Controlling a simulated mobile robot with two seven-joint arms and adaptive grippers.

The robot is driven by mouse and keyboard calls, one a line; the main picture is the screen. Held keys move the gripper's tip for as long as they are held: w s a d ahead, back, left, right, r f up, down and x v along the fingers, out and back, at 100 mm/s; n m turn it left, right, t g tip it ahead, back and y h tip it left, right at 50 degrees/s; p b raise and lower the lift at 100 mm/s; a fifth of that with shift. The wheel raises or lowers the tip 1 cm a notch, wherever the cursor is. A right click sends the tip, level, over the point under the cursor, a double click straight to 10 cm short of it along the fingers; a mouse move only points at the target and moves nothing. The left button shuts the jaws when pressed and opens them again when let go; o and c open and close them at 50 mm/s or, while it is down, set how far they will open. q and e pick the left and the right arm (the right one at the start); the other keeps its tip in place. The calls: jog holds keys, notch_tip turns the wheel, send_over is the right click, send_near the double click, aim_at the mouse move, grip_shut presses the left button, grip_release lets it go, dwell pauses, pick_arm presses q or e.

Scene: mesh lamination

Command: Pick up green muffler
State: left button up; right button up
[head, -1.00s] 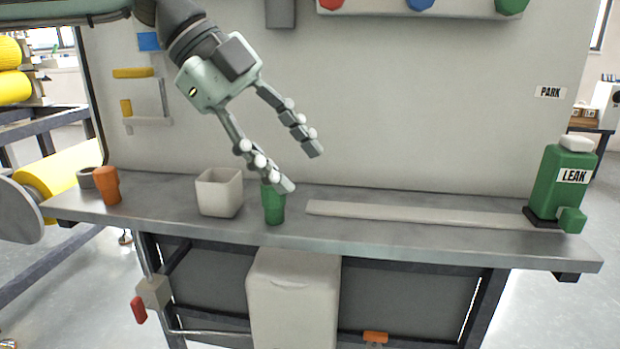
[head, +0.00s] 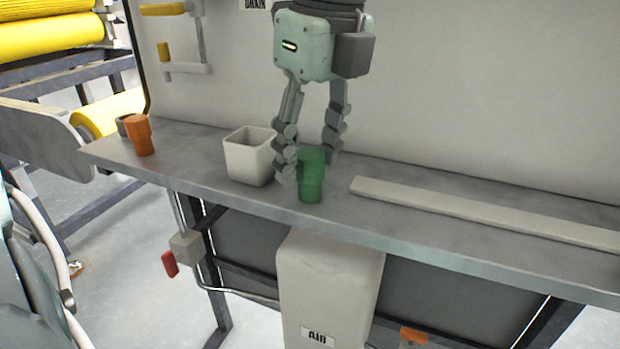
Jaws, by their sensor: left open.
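The green muffler (head: 311,176) is a small green cup-shaped piece standing upright on the grey bench, right of the white bin. My left gripper (head: 308,168) points down at it from above and behind. Its fingers are open, one at the muffler's left side and the other behind its right side. I cannot tell whether either finger touches it. The right gripper is not seen.
A white square bin (head: 250,157) stands close to the left finger. An orange muffler (head: 140,136) and a dark ring-like cup stand at the bench's left end. A long flat pale strip (head: 480,212) lies to the right. The upright panel (head: 480,80) rises behind the bench.

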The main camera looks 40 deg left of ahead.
pick_arm(q)
jog(key=shift+f, duration=0.25)
grip_shut()
jog(key=shift+r, duration=0.15)
dwell(0.4)
